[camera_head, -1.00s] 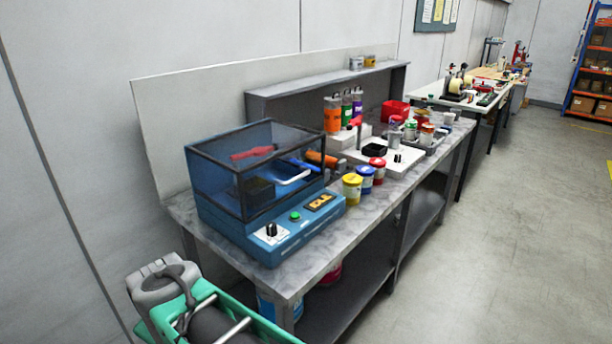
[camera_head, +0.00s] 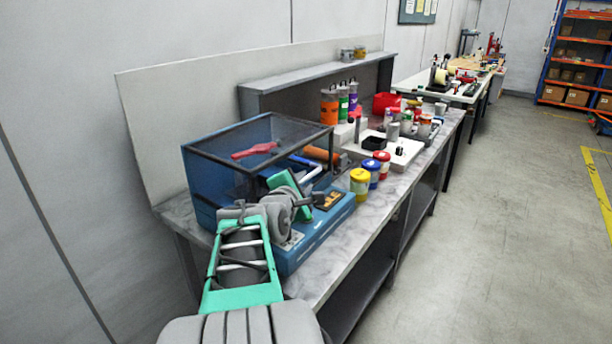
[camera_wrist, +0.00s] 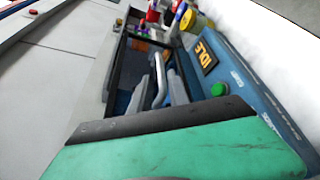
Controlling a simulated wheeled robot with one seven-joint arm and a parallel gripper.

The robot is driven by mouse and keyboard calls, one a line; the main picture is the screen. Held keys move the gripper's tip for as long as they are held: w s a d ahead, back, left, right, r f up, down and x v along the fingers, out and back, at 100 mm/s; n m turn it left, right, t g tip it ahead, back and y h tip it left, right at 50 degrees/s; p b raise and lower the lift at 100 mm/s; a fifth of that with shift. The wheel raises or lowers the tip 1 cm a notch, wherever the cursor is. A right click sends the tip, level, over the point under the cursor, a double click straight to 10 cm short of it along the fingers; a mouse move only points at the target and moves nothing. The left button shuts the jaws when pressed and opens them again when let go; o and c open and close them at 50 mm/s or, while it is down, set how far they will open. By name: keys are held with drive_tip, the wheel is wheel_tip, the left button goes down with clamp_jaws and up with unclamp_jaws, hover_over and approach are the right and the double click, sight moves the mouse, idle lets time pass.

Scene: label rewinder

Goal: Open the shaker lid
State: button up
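The shaker is a blue box (camera_head: 318,228) at the near end of the bench, with a dark-framed clear lid (camera_head: 232,150) that is down. A light grey bar handle (camera_head: 310,174) is on the lid's front; it also shows in the wrist view (camera_wrist: 159,78). My gripper (camera_head: 304,190) is in front of the lid at the handle. In the wrist view my gripper (camera_wrist: 160,88) has its two grey fingers apart, one on each side of the handle. Contact cannot be told. My arm hides part of the shaker's front.
Yellow (camera_head: 360,182), blue and red jars stand right of the shaker. Orange, green and purple bottles (camera_head: 329,107) stand behind, near a grey shelf (camera_head: 300,72). A white backboard (camera_head: 165,110) rises behind the shaker. The floor (camera_head: 500,200) to the right is clear.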

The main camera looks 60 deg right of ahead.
sight(308, 178)
drive_tip(key=x, duration=0.6)
drive_tip(key=shift+d+f+p, duration=0.15)
drive_tip(key=shift+d+p, duration=0.05)
drive_tip(key=shift+p, duration=0.2)
drive_tip(key=shift+c, duration=0.4)
clamp_jaws()
idle(0.5)
